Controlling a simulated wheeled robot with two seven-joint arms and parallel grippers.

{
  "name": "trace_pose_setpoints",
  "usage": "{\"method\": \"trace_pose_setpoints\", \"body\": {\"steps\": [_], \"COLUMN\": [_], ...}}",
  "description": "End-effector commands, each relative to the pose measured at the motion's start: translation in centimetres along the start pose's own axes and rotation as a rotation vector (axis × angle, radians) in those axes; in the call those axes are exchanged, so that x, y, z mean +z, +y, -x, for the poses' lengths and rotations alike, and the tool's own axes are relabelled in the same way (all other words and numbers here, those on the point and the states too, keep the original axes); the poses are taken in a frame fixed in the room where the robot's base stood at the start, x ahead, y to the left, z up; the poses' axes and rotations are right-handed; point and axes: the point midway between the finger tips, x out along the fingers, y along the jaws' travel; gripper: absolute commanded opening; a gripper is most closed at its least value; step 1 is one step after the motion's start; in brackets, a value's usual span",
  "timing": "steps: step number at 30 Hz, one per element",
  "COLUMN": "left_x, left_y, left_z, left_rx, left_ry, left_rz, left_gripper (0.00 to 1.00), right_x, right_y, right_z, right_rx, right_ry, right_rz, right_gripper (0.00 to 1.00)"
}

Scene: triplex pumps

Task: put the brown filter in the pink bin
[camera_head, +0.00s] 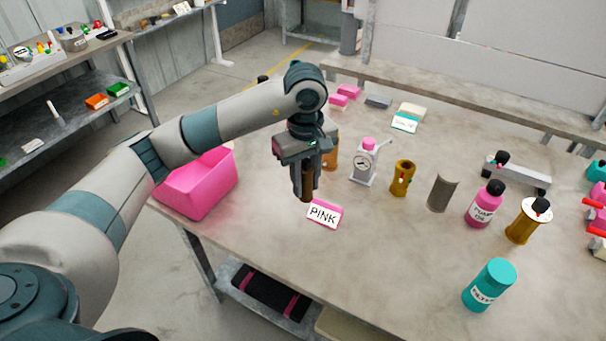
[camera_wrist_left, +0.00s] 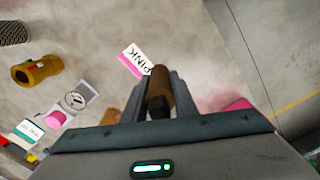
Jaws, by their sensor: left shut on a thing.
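My left gripper (camera_head: 305,188) hangs above the table, just behind the PINK label card, with its fingers pointing down. It is shut on a brown cylinder, the brown filter (camera_head: 307,189), which is mostly hidden between the fingers. In the left wrist view the brown filter (camera_wrist_left: 158,88) sits between the two fingertips (camera_wrist_left: 160,95), with a dark end toward the camera. The pink bin (camera_head: 200,186) stands at the table's left edge, left of the gripper and partly behind my left arm. My right gripper is not in view.
A PINK label card (camera_head: 323,213) stands on the table; it also shows in the left wrist view (camera_wrist_left: 133,60). To the right are a gauge device (camera_head: 364,165), brass cylinder (camera_head: 403,178), grey cylinder (camera_head: 441,193), pink bottle (camera_head: 485,204) and teal bottle (camera_head: 489,285). Front table surface is clear.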

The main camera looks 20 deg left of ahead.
Motion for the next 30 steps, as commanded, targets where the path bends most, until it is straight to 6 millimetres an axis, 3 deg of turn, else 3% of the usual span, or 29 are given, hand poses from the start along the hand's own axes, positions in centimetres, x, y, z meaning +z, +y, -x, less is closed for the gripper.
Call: {"method": "trace_pose_setpoints", "body": {"steps": [12,17,25,29,30], "left_x": [7.2,8.3,8.4,8.4,8.4], "left_y": [-6.1,-7.4,-7.5,-7.5,-7.5], "left_z": [1.1,1.1,1.1,1.1,1.1], "left_rx": [-0.004,-0.010,-0.011,-0.010,-0.010], "left_ry": [-0.004,-0.014,-0.015,-0.015,-0.015], "left_rz": [-0.827,-0.956,-0.969,-0.968,-0.968], "left_gripper": [0.03,0.03,0.03,0.03,0.03], "right_x": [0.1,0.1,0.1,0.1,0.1], "right_y": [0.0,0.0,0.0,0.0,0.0], "right_z": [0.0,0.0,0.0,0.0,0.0], "right_rx": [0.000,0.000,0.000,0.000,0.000], "right_ry": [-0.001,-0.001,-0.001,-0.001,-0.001], "right_rz": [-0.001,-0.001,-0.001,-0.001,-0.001], "right_gripper": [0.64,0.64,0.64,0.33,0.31]}}
